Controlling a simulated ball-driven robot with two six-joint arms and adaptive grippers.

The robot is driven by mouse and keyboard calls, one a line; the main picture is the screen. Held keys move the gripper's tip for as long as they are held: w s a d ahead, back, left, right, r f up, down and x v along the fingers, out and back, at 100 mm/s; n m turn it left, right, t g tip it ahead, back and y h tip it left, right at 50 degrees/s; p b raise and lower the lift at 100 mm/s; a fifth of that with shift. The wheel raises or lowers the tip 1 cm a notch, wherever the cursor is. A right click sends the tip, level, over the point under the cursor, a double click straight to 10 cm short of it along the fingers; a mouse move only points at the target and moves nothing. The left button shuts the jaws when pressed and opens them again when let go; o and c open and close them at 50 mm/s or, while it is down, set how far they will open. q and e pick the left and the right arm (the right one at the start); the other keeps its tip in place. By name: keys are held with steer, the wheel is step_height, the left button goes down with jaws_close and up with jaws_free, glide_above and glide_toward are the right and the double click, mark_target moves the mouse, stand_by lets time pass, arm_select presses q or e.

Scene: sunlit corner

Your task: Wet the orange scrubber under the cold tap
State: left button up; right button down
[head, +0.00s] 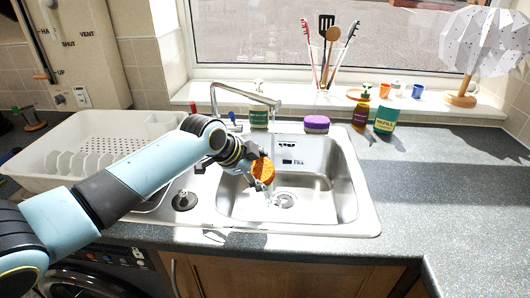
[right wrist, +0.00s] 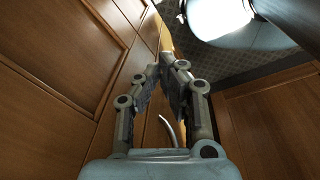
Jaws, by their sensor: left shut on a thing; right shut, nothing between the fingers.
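The orange scrubber (head: 263,170) is held over the sink basin (head: 338,190) in the head view. My left gripper (head: 254,173) is shut on it, reaching in from the left. The chrome tap (head: 245,93) arches over the basin, its spout end above the scrubber. A thin clear stream of water (head: 272,135) appears to fall from the spout to the scrubber, with a streak below it. A red tap handle (head: 194,107) and a blue one (head: 232,117) show behind my arm. My right gripper (right wrist: 172,65) is shut and empty in the right wrist view, low beside wooden cupboard doors.
A white dish rack (head: 75,150) stands left of the sink. Bottles, a purple-lidded jar (head: 316,124) and a green refill container (head: 386,119) stand behind it. The sill holds a pot of utensils (head: 325,80) and small cups. The right worktop (head: 440,180) is clear.

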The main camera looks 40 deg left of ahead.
mark_target(266, 176)
arm_select(q)
steer(key=shift+s+d+r+p, duration=0.35)
steer(key=shift+s+r+p, duration=0.35)
steer(key=shift+p, duration=0.3)
steer(key=shift+s+d+r+p, duration=0.35)
steer(key=shift+s+r+p, duration=0.3)
steer(key=shift+p, duration=0.4)
steer(key=shift+s+d+r+p, duration=0.35)
steer(key=shift+s+r+p, duration=0.35)
steer(key=shift+p, duration=0.3)
steer(key=shift+f, duration=0.1)
steer(key=shift+f, duration=0.1)
